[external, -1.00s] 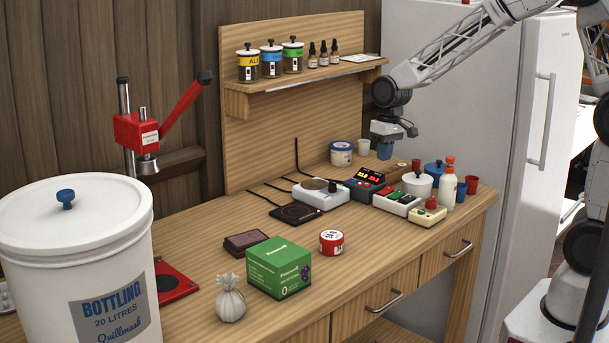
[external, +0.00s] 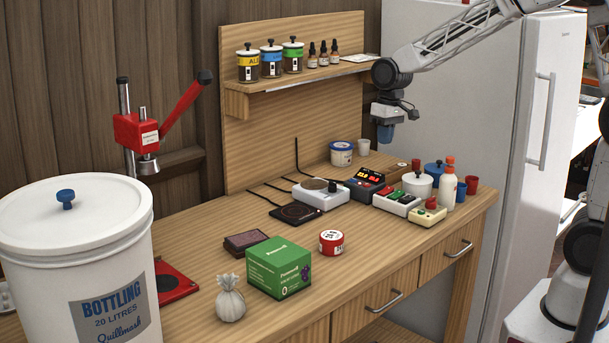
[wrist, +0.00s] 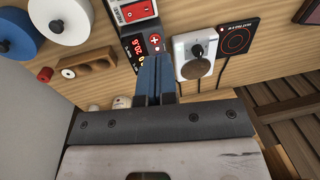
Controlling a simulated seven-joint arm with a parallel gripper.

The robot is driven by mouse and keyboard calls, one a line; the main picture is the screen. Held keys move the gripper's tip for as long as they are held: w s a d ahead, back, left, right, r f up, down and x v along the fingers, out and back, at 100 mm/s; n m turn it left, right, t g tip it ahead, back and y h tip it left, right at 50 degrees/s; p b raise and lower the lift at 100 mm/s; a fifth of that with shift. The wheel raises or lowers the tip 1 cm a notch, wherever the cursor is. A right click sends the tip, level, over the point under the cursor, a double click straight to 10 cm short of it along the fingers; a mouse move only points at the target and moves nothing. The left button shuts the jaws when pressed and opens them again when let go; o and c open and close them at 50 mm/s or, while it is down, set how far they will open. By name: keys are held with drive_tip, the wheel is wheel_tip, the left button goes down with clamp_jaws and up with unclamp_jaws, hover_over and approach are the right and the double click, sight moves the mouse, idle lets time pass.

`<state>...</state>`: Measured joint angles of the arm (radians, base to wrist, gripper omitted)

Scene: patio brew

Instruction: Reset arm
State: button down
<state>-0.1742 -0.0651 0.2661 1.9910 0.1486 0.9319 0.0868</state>
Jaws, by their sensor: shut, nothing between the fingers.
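My gripper (external: 385,134) hangs above the back right of the wooden bench, pointing down, with its blue fingers together and nothing between them. In the wrist view the blue fingers (wrist: 156,78) lie side by side. The gripper is clear of everything on the bench.
The shelf (external: 310,75) with jars and dropper bottles is left of my arm. A white pot (external: 417,185), an orange-capped bottle (external: 448,188) and blue and red cups crowd the bench's right end. The fridge (external: 470,120) stands behind. The front bench has a green box (external: 279,268).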

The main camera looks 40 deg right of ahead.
drive_tip(key=s+d+r+t, duration=0.1)
drive_tip(key=s+d, duration=0.3)
drive_tip(key=s, duration=0.6)
drive_tip(key=s+d+r+h, duration=0.1)
drive_tip(key=s+d, duration=0.4)
drive_tip(key=s, duration=0.6)
drive_tip(key=s+d+r+t, duration=0.1)
drive_tip(key=s+d+r, duration=0.2)
drive_tip(key=s, duration=0.8)
drive_tip(key=shift+s+d+r+t+h, duration=0.25)
drive_tip(key=shift+d+r+t+h, duration=0.05)
drive_tip(key=shift+d, duration=0.45)
